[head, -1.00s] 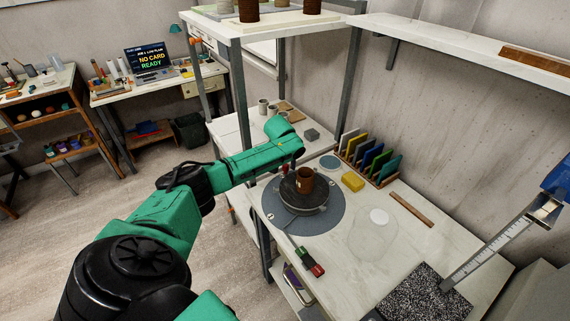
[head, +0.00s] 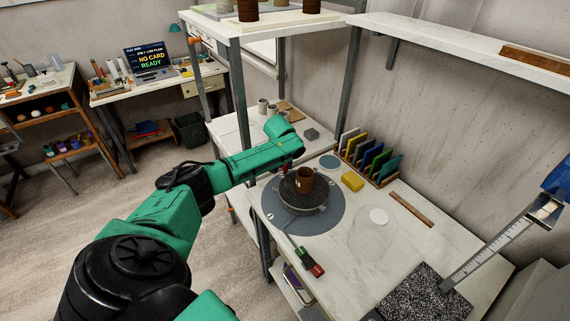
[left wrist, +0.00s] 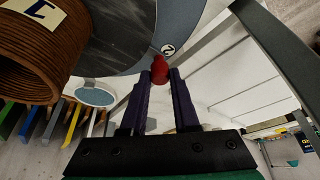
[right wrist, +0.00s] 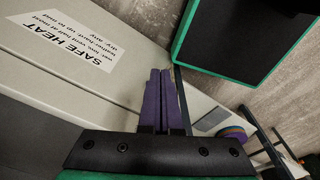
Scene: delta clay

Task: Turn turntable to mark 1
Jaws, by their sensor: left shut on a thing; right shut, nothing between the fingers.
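The turntable (head: 312,208) has a dark round top and stands on a wide blue-grey plate (head: 334,222) with small pale marks. A brown ribbed pot (head: 305,181) stands on it; in the left wrist view, a tag on the pot (left wrist: 12,48) seems to read 1. In that view a mark reading 2 (left wrist: 168,48) lies on the blue-grey plate, just beyond my fingertips. My left gripper (left wrist: 160,78) is shut on a red knob (left wrist: 159,68) at the turntable's edge. My right gripper (right wrist: 161,75) is shut and empty, away from the turntable.
A yellow block (head: 352,181) and a rack of coloured slabs (head: 372,158) are behind and right of the turntable. A red-and-green tool (head: 310,263) lies in front. A SAFE HEAT label (right wrist: 62,48) shows near my right gripper.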

